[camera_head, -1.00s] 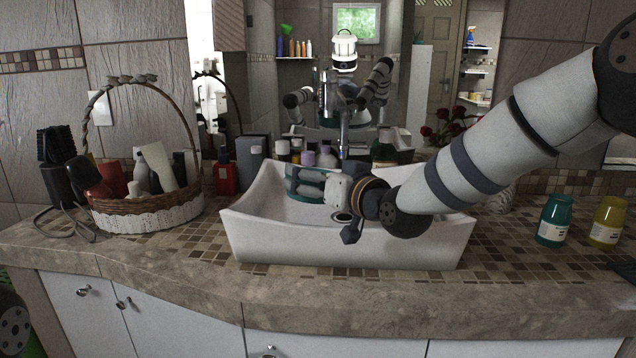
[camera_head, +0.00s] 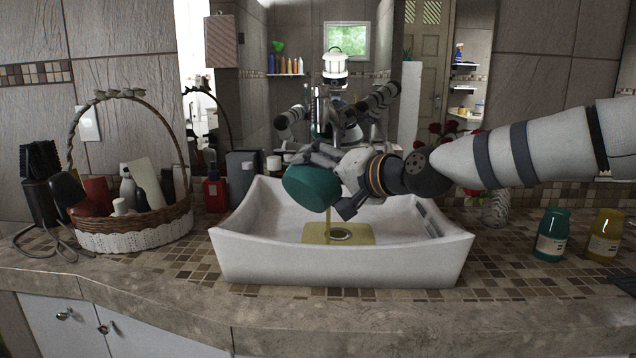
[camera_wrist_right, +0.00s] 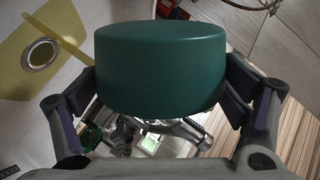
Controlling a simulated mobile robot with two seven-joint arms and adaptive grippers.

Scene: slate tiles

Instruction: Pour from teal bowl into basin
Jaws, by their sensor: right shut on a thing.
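The teal bowl (camera_head: 311,187) is tilted far over above the white basin (camera_head: 340,270), its underside facing me. My right gripper (camera_head: 330,175) is shut on the bowl. In the right wrist view the bowl (camera_wrist_right: 161,70) sits between the two fingers (camera_wrist_right: 165,95). A thin yellowish stream (camera_head: 328,225) falls from the bowl into the basin. A yellow pool (camera_head: 315,234) lies on the basin floor around the drain (camera_head: 341,235). The bowl's inside is hidden. My left gripper is not in view.
A wicker basket (camera_head: 135,222) with bottles stands left of the basin, beside a black brush holder (camera_head: 42,200). A red bottle (camera_head: 215,190) stands behind the basin's left side. Teal (camera_head: 552,235) and yellow (camera_head: 604,236) jars stand at right. A mirror fills the back.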

